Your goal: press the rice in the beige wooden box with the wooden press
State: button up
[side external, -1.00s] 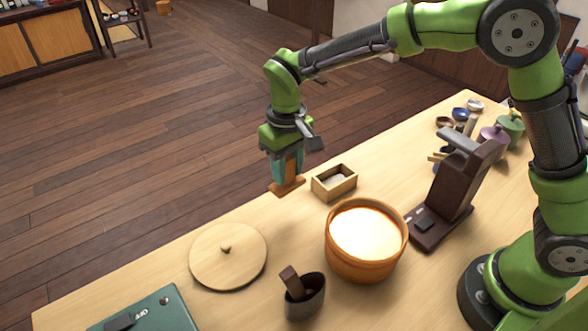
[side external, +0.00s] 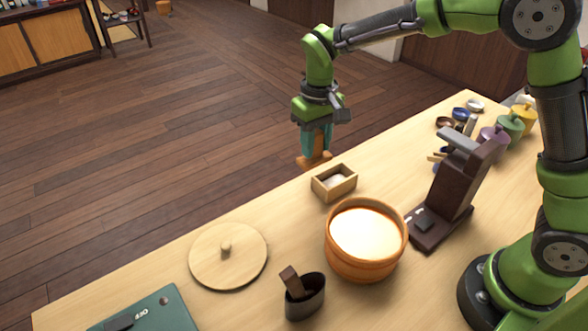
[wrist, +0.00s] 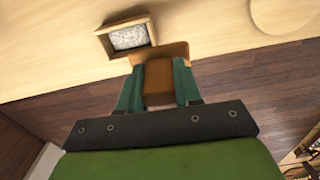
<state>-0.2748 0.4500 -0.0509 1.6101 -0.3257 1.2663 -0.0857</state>
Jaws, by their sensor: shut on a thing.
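My gripper (side external: 316,150) is shut on the wooden press (side external: 314,161), an orange-brown block with a flat foot. The press is upright and held in the air near the table's far edge, just behind and left of the box in the side view. The beige wooden box (side external: 349,187) stands open on the table with white rice (side external: 334,181) in it. In the wrist view the press (wrist: 160,80) sits between the teal fingers, and the box (wrist: 103,43) with the rice (wrist: 128,37) lies just beyond it to the left. Press and box look apart.
A round wooden tub of rice (side external: 366,270) stands in front of the box. A dark brown stand (side external: 452,190) is to its right. A round lid (side external: 207,263), a dark cup (side external: 305,303) and a green board (side external: 166,315) lie left and front.

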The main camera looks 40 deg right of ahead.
jog(key=d, duration=0.2)
jog(key=s+d, duration=0.1)
jog(key=d, duration=0.2)
jog(key=shift+s+d+f, duration=0.15)
jog(key=shift+d+f, duration=0.15)
jog(key=shift+d, duration=0.1)
jog(key=shift+f, duration=1.95)
jog(key=shift+o, duration=0.2)
jog(key=shift+f, duration=1.9)
dwell(1.3)
notch_tip(320, 180, up, 8)
jog(key=shift+f, duration=0.2)
dwell(1.4)
